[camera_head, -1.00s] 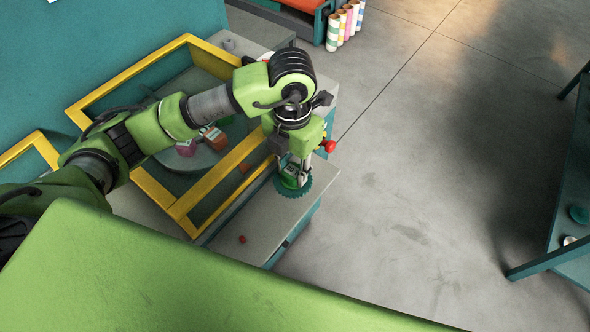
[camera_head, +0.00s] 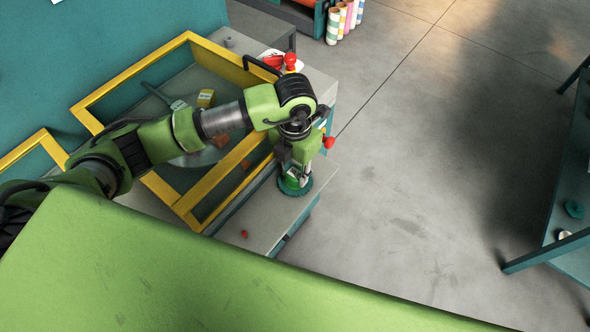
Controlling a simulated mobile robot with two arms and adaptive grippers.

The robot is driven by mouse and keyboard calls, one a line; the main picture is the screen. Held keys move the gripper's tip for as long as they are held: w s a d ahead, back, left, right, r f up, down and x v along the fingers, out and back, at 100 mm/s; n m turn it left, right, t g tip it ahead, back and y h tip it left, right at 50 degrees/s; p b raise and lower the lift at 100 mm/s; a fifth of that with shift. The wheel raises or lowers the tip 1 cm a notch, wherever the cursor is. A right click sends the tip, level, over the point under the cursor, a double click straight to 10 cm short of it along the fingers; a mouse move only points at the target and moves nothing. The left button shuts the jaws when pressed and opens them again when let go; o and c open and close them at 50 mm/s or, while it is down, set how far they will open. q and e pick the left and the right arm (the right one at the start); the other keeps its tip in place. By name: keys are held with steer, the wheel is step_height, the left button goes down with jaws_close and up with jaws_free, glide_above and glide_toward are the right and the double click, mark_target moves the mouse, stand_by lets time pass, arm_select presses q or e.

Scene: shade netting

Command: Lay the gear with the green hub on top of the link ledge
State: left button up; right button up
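The teal toothed gear with the green hub (camera_head: 295,186) is at the lower end of my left gripper (camera_head: 294,174), over the grey link ledge (camera_head: 262,212) beside the yellow frame. The gripper points down and its fingers appear closed around the hub, which they partly hide. The gear lies close to the ledge surface; I cannot tell whether it touches it. My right gripper is out of view.
A small red piece (camera_head: 244,234) sits on the ledge's near part. Red-knobbed item (camera_head: 290,60) stands behind my arm.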

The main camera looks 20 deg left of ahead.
mark_target(295, 173)
arm_select(q)
steer(key=o, duration=0.3)
steer(key=shift+o, duration=0.2)
steer(key=shift+r, duration=0.1)
steer(key=shift+r, duration=0.2)
step_height(295, 173, up, 12)
steer(key=b, duration=0.3)
steer(key=shift+f, duration=0.15)
